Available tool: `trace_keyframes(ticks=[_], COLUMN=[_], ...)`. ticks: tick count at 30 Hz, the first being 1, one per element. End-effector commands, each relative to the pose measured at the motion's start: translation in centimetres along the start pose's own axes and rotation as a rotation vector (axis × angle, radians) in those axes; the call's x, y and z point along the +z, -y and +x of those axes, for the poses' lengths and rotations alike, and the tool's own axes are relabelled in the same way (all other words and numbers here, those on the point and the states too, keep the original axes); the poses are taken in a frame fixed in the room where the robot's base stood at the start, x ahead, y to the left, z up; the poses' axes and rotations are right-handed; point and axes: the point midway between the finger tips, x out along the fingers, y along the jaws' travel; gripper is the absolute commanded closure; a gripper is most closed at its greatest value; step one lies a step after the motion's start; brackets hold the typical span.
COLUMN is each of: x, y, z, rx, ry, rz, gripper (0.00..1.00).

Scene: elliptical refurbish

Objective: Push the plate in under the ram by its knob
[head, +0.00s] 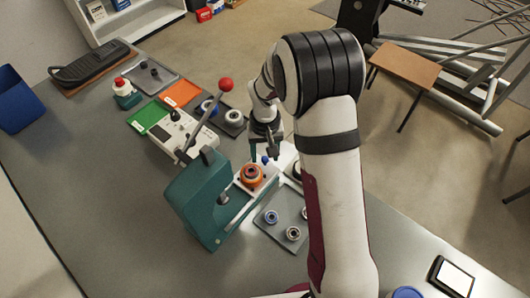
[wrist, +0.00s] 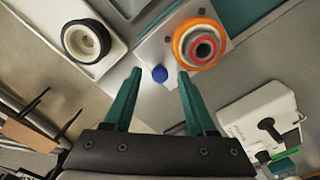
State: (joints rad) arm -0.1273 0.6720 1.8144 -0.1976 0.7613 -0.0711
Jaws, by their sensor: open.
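The teal press (head: 197,195) stands on the bench with its lever raised to a red ball (head: 225,84). Its ram (head: 223,198) shows under the press head. The light plate (wrist: 154,50) lies out in front of the press and carries an orange ring (head: 251,176) with metal and red rings inside, also in the wrist view (wrist: 198,43). The plate's blue knob (wrist: 160,73) shows between my fingertips in the wrist view; I cannot tell whether they touch it. My gripper (head: 261,151), with teal fingers (wrist: 160,76), is open and empty at the knob end.
A grey tray (head: 266,221) with small ringed parts lies beside the press. A white tray with a black-and-white ring (wrist: 86,41) is close to the gripper. A white device (head: 173,138) and green (head: 149,115) and orange (head: 180,93) mats lie behind.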

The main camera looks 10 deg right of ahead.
Motion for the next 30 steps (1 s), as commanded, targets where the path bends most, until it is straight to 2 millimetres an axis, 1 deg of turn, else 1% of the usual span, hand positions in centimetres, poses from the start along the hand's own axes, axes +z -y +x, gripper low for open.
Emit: trace_keyframes(ticks=[3, 9, 11, 12, 17, 18, 19, 30], x=[0.0, -0.01, -0.01, -0.01, -0.01, -0.01, -0.01, -0.02], y=[-0.01, -0.01, -0.01, 0.0, 0.0, 0.0, 0.0, 0.0], z=[0.38, 0.38, 0.37, 0.37, 0.35, 0.35, 0.35, 0.32], rx=[0.0, 0.0, 0.0, 0.0, 0.0, 0.0, 0.0, 0.0], ry=[-0.001, -0.001, -0.001, -0.001, -0.001, -0.001, -0.001, -0.001], rz=[0.0, 0.0, 0.0, 0.0, 0.0, 0.0, 0.0, 0.0], gripper=[0.43, 0.43, 0.52, 0.6, 0.88, 0.96, 1.0, 1.0])
